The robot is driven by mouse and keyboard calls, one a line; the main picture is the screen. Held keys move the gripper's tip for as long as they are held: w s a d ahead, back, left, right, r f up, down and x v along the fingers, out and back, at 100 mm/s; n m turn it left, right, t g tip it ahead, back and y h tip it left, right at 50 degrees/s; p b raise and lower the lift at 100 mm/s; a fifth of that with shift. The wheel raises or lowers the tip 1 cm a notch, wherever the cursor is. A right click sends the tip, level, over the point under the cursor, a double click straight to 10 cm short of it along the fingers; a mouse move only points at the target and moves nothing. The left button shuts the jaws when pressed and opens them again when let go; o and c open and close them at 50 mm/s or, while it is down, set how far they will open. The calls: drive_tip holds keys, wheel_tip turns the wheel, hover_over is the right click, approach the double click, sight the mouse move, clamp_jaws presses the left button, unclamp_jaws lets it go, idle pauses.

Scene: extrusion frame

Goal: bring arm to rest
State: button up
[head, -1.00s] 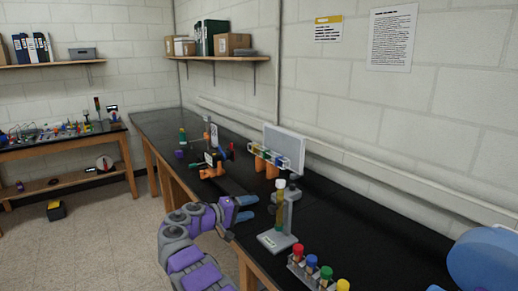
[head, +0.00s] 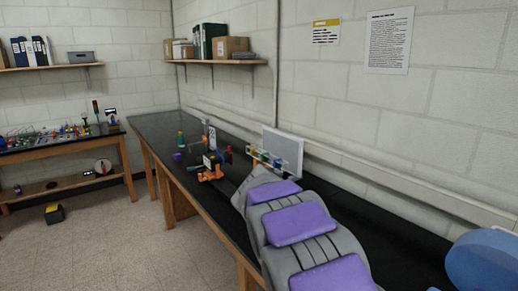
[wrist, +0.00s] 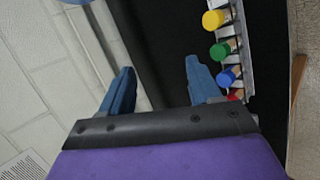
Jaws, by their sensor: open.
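My gripper (wrist: 160,85) shows in the wrist view with its two blue fingers spread apart and nothing between them. It is above the black bench (wrist: 165,40), close to a rack (wrist: 246,50) of tubes with yellow, green, blue and red caps. The right finger is nearest the rack; I cannot tell whether they touch.
A pale panel (head: 283,150) stands behind that rack. A round blue object (head: 482,260) is at the right.

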drive_tip(key=s+a+f+m+g+y, duration=0.1)
drive_tip(key=s+f+y, duration=0.1)
drive_tip(key=s, duration=1.1)
drive_tip(key=s+a+f+m+g+y, duration=0.1)
drive_tip(key=s+a+f+y, duration=0.1)
drive_tip(key=s, duration=1.2)
drive_tip(key=s+a+f+m+g+y, duration=0.1)
drive_tip(key=s+f+y, duration=0.3)
drive_tip(key=s, duration=0.9)
drive_tip(key=shift+s+a+f+m+g+y, duration=0.15)
drive_tip(key=shift+s+a+m+g+y, duration=0.2)
drive_tip(key=shift+y, duration=0.25)
drive_tip(key=shift+w+d, duration=0.15)
idle(1.3)
